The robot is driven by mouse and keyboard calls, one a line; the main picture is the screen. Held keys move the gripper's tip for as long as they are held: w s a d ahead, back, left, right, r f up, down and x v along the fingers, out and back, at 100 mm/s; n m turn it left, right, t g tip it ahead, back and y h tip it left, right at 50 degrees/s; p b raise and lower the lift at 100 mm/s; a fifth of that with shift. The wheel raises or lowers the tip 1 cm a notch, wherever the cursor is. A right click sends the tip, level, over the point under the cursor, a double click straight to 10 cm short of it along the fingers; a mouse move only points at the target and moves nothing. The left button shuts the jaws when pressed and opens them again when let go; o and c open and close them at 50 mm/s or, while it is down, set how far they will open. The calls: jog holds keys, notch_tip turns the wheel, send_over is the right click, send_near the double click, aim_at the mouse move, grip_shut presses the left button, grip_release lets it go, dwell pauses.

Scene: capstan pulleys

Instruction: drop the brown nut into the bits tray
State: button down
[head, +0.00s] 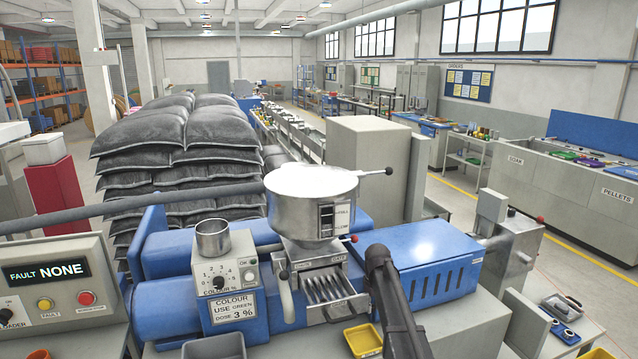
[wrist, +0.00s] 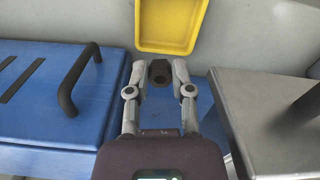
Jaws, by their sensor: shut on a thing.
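The brown nut (wrist: 159,73) shows in the wrist view as a small dark hexagonal piece with a hole. It sits between the fingertips of my gripper (wrist: 158,75), which is shut on it. A yellow tray (wrist: 170,46) lies just beyond the fingertips at the top of the wrist view, cut off by the frame edge. In the head view a yellow tray (head: 363,351) with a small label stands at the bottom, left of my dark arm. I cannot read its label, so I cannot tell if it is the bits tray. The head view does not show my fingertips or the nut.
A blue machine cover with a black handle (wrist: 85,78) is left of my gripper, and a grey metal block (wrist: 265,110) is right. The steel hopper (head: 312,205) rises behind my arm. A grey bin (head: 213,347) stands at the lower left, another yellow container (head: 600,353) at the lower right.

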jog(key=shift+f+b, duration=2.2)
jog(key=shift+f, duration=0.25)
jog(key=shift+c, duration=2.1)
grip_release()
